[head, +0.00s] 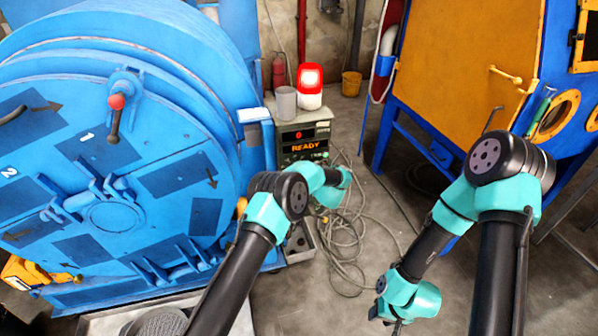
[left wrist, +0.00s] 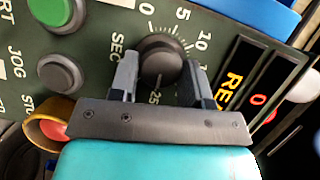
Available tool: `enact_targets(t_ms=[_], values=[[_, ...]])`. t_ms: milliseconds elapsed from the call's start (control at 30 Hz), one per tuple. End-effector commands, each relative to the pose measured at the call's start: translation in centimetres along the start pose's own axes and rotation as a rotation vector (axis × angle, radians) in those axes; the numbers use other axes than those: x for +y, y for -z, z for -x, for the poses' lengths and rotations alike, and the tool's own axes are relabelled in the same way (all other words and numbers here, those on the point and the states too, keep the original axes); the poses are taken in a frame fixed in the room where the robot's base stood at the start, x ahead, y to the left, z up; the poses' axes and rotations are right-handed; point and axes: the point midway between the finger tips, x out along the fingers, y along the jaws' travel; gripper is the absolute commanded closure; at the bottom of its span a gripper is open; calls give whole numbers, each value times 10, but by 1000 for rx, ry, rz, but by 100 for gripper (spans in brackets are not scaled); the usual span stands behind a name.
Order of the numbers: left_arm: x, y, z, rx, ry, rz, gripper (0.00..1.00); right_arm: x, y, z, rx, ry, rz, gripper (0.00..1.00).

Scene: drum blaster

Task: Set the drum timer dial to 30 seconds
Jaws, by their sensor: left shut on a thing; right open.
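The timer dial (left wrist: 162,60) is a dark round knob on the grey control panel, seen in the left wrist view. Numbers 0, 5, 10 and 25 show around it, with SEC beside it; which number it points at cannot be told. My left gripper (left wrist: 165,82) is shut on the dial, one finger on each side. In the head view the dial is hidden behind my left arm. The control box display (head: 303,147) shows a red 0 and READY. My right gripper (head: 396,327) is low in the head view, partly cut off, open and away from the panel.
A green button (left wrist: 55,12) and a grey button (left wrist: 60,73) sit left of the dial. The blue drum (head: 95,150) fills the left. A lit red beacon (head: 310,80) and grey cup (head: 286,103) stand on the box. Cables (head: 350,235) lie on the floor.

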Motion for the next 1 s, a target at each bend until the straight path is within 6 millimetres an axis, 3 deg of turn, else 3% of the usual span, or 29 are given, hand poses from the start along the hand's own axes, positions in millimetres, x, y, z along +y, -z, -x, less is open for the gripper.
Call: enact_targets(t_ms=[500,1000], values=[[4,0,0,2,173,-413,80,0,0,0,0,0,0,57],[4,-1,-1,1,229,-549,80,0,0,0,0,0,0,57]])
